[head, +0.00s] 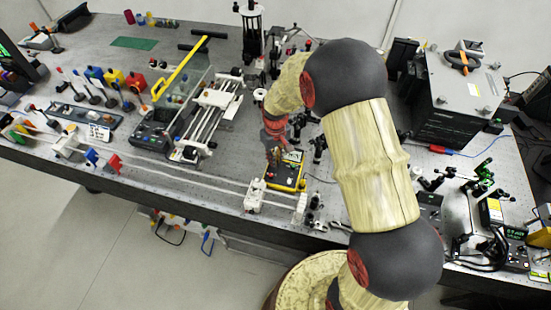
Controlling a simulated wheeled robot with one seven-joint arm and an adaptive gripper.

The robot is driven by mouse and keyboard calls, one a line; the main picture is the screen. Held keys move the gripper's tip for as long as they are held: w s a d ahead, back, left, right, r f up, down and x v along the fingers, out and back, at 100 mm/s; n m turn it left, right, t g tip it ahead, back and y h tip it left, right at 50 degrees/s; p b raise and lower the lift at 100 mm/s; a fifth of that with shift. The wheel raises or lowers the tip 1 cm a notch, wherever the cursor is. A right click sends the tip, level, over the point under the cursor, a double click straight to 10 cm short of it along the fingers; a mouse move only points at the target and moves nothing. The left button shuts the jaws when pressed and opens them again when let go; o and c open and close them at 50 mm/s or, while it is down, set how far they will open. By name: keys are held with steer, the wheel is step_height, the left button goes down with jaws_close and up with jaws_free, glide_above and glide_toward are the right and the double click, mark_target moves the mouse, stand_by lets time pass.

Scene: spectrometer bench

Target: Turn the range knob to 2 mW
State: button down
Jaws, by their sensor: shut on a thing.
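A small meter with a yellow case and dark face (287,183) lies near the front edge of the bench, in the middle of the head view. My gripper (273,158) reaches down onto the left part of this meter. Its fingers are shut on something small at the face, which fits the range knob. The knob is hidden behind the fingers, and its pointer and the scale marks are too small to read.
A white rail assembly (212,108) and a dark box (153,130) with a clear panel stand to the left. Small optic posts (319,145) stand close on the right. A large grey instrument (462,95) is at the back right. White blocks (253,199) sit in front of the meter.

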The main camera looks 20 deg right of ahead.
steer(key=n, duration=0.4)
steer(key=shift+n, duration=2.1)
steer(key=c, duration=1.8)
jaws_free()
step_height(320, 180, up, 12)
